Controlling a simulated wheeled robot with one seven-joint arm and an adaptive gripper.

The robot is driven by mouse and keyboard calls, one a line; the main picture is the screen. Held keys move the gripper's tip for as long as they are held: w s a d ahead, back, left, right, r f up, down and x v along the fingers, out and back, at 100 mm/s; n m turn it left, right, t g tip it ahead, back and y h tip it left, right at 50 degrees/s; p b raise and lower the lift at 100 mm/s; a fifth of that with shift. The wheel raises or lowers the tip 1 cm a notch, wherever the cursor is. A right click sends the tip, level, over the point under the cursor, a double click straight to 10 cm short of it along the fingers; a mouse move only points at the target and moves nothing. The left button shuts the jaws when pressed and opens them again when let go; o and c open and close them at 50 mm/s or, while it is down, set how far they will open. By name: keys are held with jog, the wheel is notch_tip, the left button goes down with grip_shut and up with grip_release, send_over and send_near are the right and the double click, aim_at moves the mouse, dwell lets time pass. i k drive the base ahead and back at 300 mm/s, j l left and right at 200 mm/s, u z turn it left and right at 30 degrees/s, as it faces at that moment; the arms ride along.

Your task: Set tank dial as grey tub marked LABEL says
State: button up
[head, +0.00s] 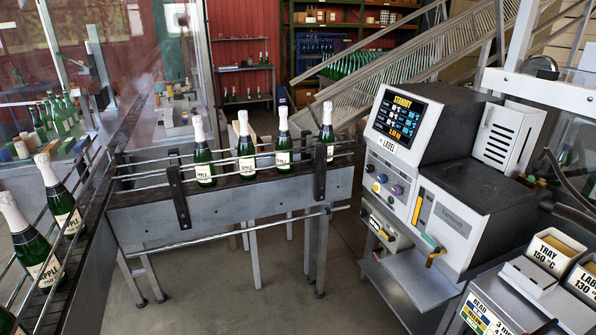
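A grey tub marked LABEL 130 °C (584,284) stands at the lower right, cut off by the picture's edge. The labelling machine (455,190) stands right of centre, with a LABEL plate (388,145) under its lit screen (398,117). A black knob with an orange lever (435,256) sits lower on the front. I cannot tell which of these, if any, is the tank dial. My gripper is not in view.
A tub marked TRAY 150 °C (548,255) stands beside the LABEL tub. In front is a card starting BEAD (483,316), partly cut off. A conveyor (235,200) with several foil-topped bottles runs left of the machine. Open floor (265,300) lies between.

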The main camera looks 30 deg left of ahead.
aim_at(370, 169)
jog(key=u, duration=0.7)
jog(key=z, duration=0.3)
jog(key=i+j+z, duration=0.15)
jog(key=j+z, duration=0.15)
jog(key=i+j+z, duration=0.25)
jog(key=j+z, duration=0.3)
jog(key=j, duration=0.15)
jog(key=i+j+z, duration=0.1)
jog(key=j, duration=0.65)
jog(key=i+j+z, duration=0.1)
jog(key=j, duration=0.65)
jog(key=i+j, duration=0.15)
jog(key=j, duration=0.6)
jog(key=i+j+z, duration=0.15)
jog(key=j, duration=0.6)
jog(key=i+j, duration=0.15)
jog(key=j, duration=0.2)
jog(key=i+j, duration=0.15)
jog(key=j, duration=0.2)
jog(key=i, duration=0.2)
